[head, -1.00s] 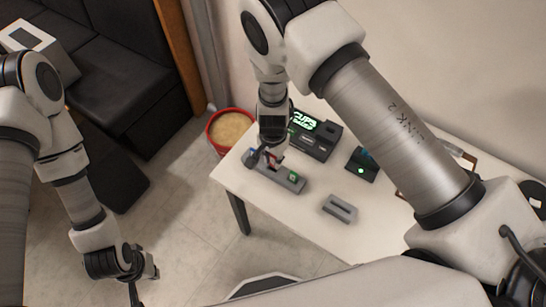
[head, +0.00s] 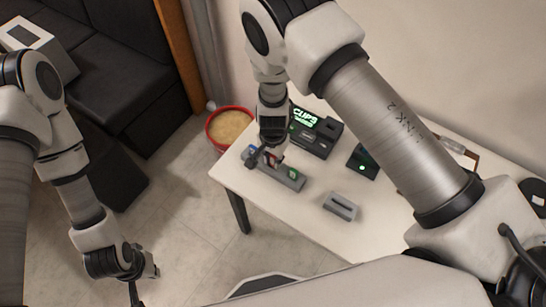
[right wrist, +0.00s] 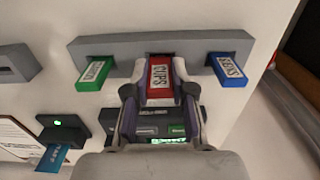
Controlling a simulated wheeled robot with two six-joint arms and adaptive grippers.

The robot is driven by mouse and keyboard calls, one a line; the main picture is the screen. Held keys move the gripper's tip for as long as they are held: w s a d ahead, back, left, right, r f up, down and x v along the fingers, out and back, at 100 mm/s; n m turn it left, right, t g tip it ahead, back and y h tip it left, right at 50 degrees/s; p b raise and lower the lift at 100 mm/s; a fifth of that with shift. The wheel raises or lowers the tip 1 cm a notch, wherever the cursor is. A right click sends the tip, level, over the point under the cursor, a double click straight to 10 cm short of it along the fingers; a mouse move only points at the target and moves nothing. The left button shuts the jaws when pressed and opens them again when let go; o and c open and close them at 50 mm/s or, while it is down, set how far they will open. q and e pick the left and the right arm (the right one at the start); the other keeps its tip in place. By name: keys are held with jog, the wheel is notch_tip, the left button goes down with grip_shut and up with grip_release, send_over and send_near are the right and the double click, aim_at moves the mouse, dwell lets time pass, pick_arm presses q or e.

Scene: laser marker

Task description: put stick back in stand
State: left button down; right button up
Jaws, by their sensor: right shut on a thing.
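The stand is a long grey bar (head: 287,181) near the table's left edge; it also shows in the right wrist view (right wrist: 120,46). My right gripper (head: 268,160) is above its middle. In the right wrist view my right gripper (right wrist: 160,100) is shut on the red stick (right wrist: 160,78) with a white label, whose end is at the middle slot; how deep it sits I cannot tell. A green stick (right wrist: 95,73) and a blue stick (right wrist: 229,70) sit in the outer slots. My left gripper (head: 143,275) hangs off the table at lower left, empty, its fingers apart.
A black device with a lit green screen (head: 306,119) stands behind the stand. A small reader with a green light (head: 362,163) and a grey slotted block (head: 341,206) are to the right. A red-rimmed bin (head: 229,127) stands beside the table. The table front is clear.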

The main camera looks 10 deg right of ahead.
jog(key=shift+f+b, duration=0.35)
jog(key=shift+f, duration=0.15)
jog(key=o, duration=0.8)
jog(key=shift+o, duration=0.2)
